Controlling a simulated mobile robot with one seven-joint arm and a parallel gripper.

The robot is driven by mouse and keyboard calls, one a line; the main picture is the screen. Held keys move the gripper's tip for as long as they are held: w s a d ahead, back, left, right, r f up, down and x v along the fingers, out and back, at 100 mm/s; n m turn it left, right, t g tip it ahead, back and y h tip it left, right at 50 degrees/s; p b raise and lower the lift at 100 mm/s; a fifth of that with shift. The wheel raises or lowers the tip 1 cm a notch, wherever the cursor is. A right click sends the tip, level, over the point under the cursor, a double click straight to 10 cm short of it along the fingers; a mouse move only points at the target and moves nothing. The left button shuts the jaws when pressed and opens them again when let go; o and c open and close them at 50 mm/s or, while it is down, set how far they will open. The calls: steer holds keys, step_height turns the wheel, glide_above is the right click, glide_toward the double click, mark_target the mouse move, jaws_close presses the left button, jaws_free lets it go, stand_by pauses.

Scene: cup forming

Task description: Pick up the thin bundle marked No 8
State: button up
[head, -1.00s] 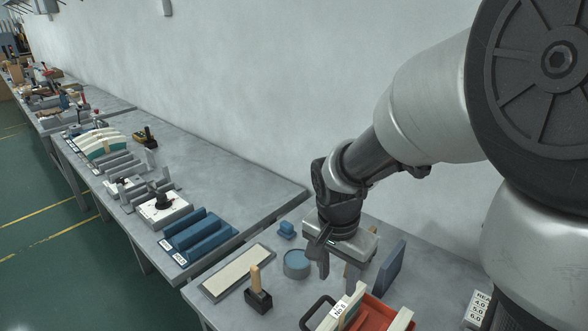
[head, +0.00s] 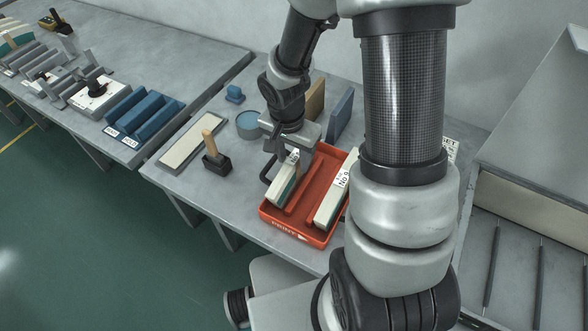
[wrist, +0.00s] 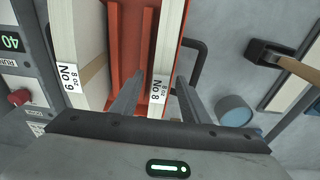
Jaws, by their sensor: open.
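The No 8 bundle (head: 283,192) is a pale, thin stack lying in the left part of the orange tray (head: 302,197). Its white label reads No 8 in the wrist view (wrist: 158,88). My gripper (wrist: 158,78) is open, with one finger on each side of the labelled end of this bundle. No grip on it shows. In the head view my gripper (head: 294,160) is at the far end of the tray and partly hides the label. The thicker No 9 bundle (head: 329,206) lies at the tray's right side, and shows at left in the wrist view (wrist: 68,45).
A blue round tub (head: 248,124), a wood-handled tool in a black holder (head: 217,165) and a cream pad (head: 193,140) are left of the tray. A blue upright panel (head: 341,113) stands behind. A unit with a red knob (wrist: 18,97) is beside No 9.

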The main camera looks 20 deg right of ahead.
steer(key=shift+w+d+f, duration=0.1)
steer(key=shift+d+f, duration=0.05)
steer(key=shift+f, duration=0.65)
steer(key=shift+w+d+f, duration=0.1)
steer(key=shift+f, duration=0.65)
steer(key=shift+c, duration=0.3)
jaws_close()
